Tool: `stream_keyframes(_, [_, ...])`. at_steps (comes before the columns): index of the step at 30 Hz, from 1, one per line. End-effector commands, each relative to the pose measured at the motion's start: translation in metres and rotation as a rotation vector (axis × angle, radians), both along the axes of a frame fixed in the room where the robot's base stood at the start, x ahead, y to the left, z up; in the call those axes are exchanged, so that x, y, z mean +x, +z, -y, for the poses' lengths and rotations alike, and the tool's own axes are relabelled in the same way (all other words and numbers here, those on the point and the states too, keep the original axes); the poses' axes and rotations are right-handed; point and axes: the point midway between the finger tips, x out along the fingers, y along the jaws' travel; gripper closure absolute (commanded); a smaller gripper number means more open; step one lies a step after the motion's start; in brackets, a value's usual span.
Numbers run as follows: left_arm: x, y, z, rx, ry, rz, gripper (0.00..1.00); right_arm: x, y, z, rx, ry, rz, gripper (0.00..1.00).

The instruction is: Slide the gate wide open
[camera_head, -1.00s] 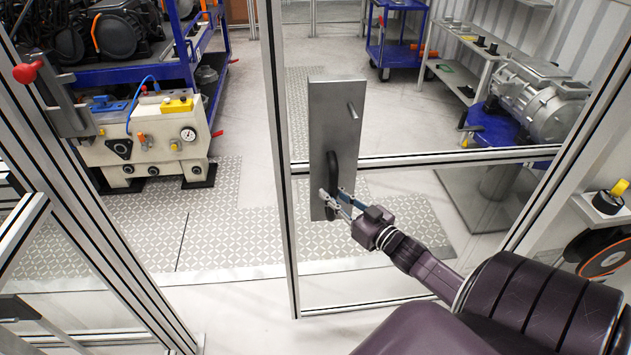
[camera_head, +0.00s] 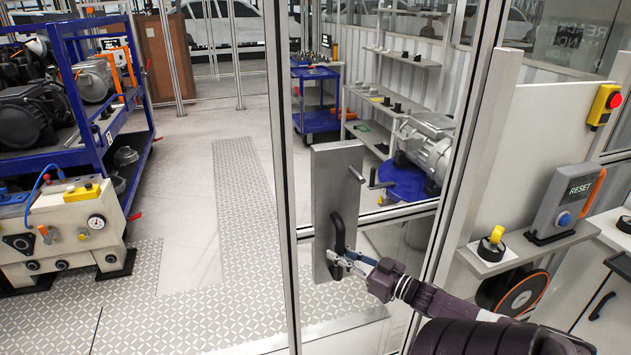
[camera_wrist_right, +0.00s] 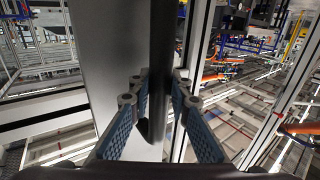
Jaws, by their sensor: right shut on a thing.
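The gate is a glazed panel with a silver frame (camera_head: 282,180). It carries a grey metal plate (camera_head: 328,190) with a black upright bar handle (camera_head: 339,236). My right gripper (camera_head: 340,260) is shut on the lower part of the handle. In the right wrist view the handle (camera_wrist_right: 162,60) runs down between the two blue-padded fingers of my right gripper (camera_wrist_right: 158,104). To the left of the gate's frame the way is open onto the patterned floor. My left gripper is not in view.
A silver post (camera_head: 450,180) stands right of the plate. Left stand a cream machine (camera_head: 65,235) and a blue rack (camera_head: 90,120). The floor (camera_head: 190,180) between is clear.

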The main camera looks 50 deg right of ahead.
Motion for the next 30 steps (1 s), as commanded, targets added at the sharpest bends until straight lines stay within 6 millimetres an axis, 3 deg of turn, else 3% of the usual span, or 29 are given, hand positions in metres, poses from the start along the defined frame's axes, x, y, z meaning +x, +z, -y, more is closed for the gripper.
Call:
stream_keyframes(3, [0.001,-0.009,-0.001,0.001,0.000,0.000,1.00,-0.017,-0.003,0.026,-0.003,-0.005,-0.005,1.00])
stream_keyframes(10, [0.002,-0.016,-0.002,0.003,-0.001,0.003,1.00,-0.037,-0.002,0.055,-0.002,-0.003,-0.003,1.00])
stream_keyframes(27, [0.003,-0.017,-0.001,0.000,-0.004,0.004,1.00,-0.044,-0.001,0.065,-0.001,-0.001,-0.002,1.00])
stream_keyframes(28, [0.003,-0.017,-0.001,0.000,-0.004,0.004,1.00,-0.043,-0.001,0.065,-0.001,-0.001,-0.002,0.79])
stream_keyframes(30, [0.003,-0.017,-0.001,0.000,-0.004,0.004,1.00,-0.043,-0.001,0.065,0.000,-0.001,-0.002,0.72])
